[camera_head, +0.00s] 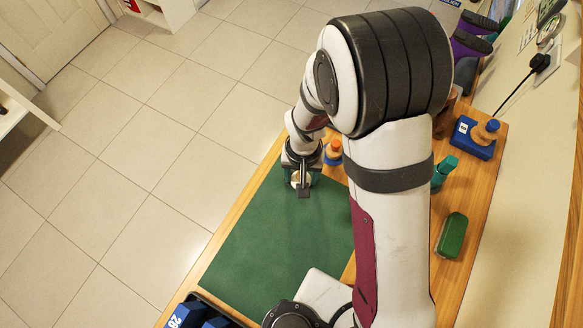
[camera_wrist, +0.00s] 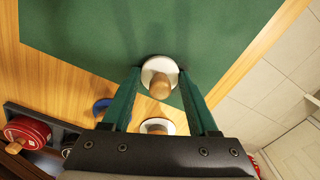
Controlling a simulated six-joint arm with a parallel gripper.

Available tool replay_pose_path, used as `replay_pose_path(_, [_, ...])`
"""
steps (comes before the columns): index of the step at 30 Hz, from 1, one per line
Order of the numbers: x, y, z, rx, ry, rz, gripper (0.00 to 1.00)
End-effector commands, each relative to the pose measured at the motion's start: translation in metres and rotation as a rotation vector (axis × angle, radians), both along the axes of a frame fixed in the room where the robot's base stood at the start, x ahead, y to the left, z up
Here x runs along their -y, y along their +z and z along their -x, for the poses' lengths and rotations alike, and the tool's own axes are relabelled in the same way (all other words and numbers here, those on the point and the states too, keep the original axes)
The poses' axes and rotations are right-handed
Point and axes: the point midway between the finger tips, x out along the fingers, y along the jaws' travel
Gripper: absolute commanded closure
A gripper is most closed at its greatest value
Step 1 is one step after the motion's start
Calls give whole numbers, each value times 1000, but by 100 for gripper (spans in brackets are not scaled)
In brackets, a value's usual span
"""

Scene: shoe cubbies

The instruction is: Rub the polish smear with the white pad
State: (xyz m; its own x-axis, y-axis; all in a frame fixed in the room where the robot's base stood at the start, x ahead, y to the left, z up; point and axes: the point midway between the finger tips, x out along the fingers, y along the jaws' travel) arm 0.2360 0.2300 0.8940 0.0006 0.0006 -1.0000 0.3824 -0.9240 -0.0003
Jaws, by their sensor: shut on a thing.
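The white pad (camera_wrist: 149,68), a round disc with a wooden knob, is between the tips of my gripper (camera_wrist: 160,78) in the wrist view. My gripper is shut on it, at the edge of the green mat (camera_wrist: 80,30). In the head view my gripper (camera_head: 303,188) is over the far end of the green mat (camera_head: 270,250), and the pad is mostly hidden by it. I cannot make out the polish smear on the mat; it may be hidden by the pad or gripper.
A second white disc with a wooden knob (camera_wrist: 157,127) and a blue disc (camera_wrist: 103,107) are close to my gripper. On the bench are a green-topped brush (camera_head: 453,235), a teal bottle (camera_head: 444,171) and a blue block (camera_head: 473,138). Most of the mat is clear.

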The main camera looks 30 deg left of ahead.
Motion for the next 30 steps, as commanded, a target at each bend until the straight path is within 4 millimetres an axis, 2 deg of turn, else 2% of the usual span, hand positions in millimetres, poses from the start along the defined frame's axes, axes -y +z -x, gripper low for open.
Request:
replay_pose_path(3, [6,0,0,-1,1,0,92])
replay_pose_path(24, [-59,0,1,-1,1,0,92])
replay_pose_path(30, [-39,0,0,-1,0,1,92])
